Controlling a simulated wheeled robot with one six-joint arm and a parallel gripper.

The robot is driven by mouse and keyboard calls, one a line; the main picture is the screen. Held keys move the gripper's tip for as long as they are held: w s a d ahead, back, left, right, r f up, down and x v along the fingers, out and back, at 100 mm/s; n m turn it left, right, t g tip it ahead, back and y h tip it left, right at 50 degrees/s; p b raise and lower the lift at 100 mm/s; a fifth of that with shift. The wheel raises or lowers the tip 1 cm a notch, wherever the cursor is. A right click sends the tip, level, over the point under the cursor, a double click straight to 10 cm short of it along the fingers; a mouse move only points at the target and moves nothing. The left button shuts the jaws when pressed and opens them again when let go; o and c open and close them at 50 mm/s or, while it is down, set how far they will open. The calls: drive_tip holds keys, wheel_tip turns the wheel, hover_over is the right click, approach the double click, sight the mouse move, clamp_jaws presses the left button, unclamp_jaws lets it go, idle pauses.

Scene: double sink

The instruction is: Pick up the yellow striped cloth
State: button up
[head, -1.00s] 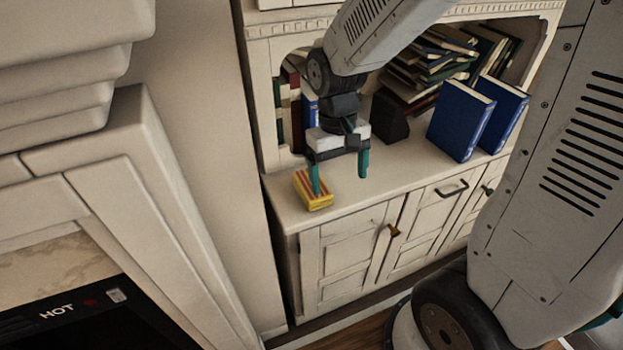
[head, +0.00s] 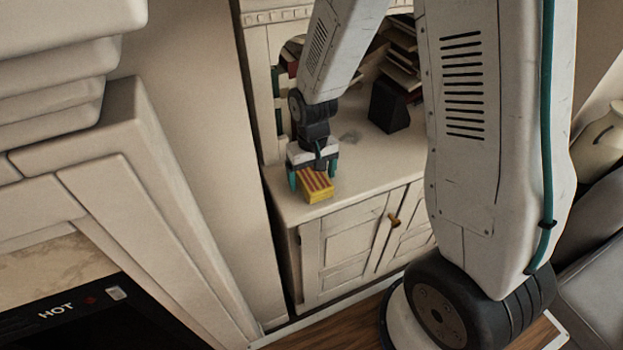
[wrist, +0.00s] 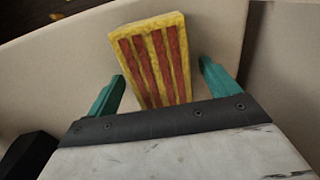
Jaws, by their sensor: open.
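The yellow striped cloth (head: 317,187) is a folded yellow block with red stripes. It lies on the cabinet top near its front left corner. My gripper (head: 313,181) is just above and behind it, with its two teal fingers open. In the wrist view the cloth (wrist: 153,60) lies between and beyond the fingertips of my gripper (wrist: 160,85). A gap shows between the cloth and the right finger; the left finger is close to it, and I cannot tell whether they touch.
The cabinet top (head: 352,170) is clear right of the cloth. A black block (head: 389,106) and stacked books (head: 402,60) stand farther back. A beige wall (head: 195,130) rises close on the left. Cabinet doors (head: 345,245) with a knob are below.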

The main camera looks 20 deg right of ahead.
drive_tip(key=shift+a+f, duration=0.1)
drive_tip(key=shift+c, duration=0.4)
drive_tip(key=c, duration=1)
drive_tip(key=shift+c, duration=0.2)
